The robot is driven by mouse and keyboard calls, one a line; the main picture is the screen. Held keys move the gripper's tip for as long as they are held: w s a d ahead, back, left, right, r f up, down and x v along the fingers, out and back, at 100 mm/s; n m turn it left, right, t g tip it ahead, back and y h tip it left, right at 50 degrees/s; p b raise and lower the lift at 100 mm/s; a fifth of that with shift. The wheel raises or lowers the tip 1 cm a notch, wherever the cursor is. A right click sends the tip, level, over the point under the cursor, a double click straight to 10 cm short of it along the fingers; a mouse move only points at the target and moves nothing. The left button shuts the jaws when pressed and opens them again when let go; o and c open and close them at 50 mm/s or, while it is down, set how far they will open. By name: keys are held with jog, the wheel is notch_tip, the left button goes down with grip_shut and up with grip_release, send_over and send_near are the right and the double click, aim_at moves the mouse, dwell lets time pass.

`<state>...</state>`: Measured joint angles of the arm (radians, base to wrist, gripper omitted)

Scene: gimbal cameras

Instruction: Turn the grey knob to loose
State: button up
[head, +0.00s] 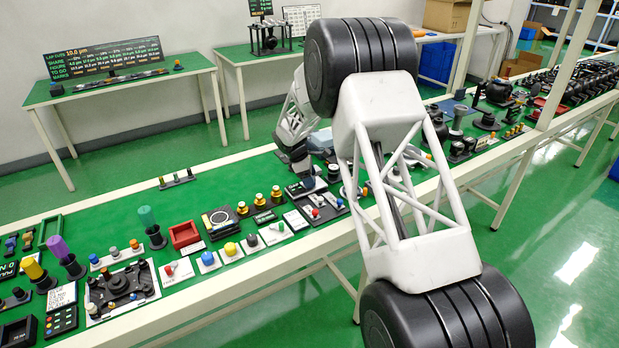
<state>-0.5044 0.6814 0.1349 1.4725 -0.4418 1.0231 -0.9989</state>
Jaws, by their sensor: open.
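My gripper (301,176) is small and dark at the end of my white arm, low over the middle of the green bench (224,178). It is open, with nothing seen between its fingers; fine detail is too small to tell. Several greyish knobs show. Another dark grey knob (252,241) is on a white plate nearer the middle. A dark grey knob (333,172) is just right of my gripper. I cannot read any "loose" label or tell a knob's setting.
A red tray (184,235), yellow-topped posts (276,195) and a panel with small levers (322,208) crowd the bench left of and below my gripper. Dark round parts (488,121) fill the right side. My own arm hides part of the bench. The back strip at left is mostly clear.

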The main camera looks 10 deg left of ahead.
jog(key=c, duration=0.9)
